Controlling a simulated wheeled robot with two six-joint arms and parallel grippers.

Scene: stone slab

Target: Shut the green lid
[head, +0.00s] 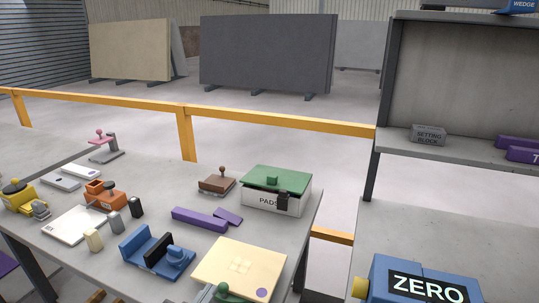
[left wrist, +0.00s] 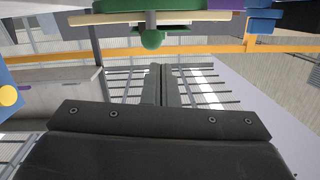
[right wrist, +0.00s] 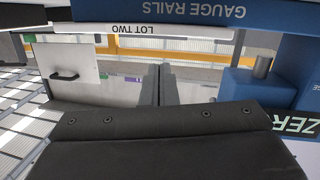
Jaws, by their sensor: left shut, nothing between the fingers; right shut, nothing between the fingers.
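The green lid (head: 262,179) lies over the white box (head: 258,201) marked PADS at the table's right end in the head view. It looks flat on the box; I cannot tell whether a small gap remains. A dark clasp-like part (head: 283,201) is at the front edge. My left gripper (left wrist: 158,84) is shut and empty in its wrist view, with a green ball-ended knob (left wrist: 153,40) beyond it. My right gripper (right wrist: 159,84) is shut and empty in its wrist view. I cannot make out either gripper in the head view.
Purple pieces (head: 199,218), a brown stamp-like block (head: 217,183) and a cream board (head: 238,268) lie near the box. Several small tools fill the table's left. A blue ZERO block (head: 420,282) stands at right, below a shelf (head: 460,152). A yellow rail (head: 250,119) runs behind.

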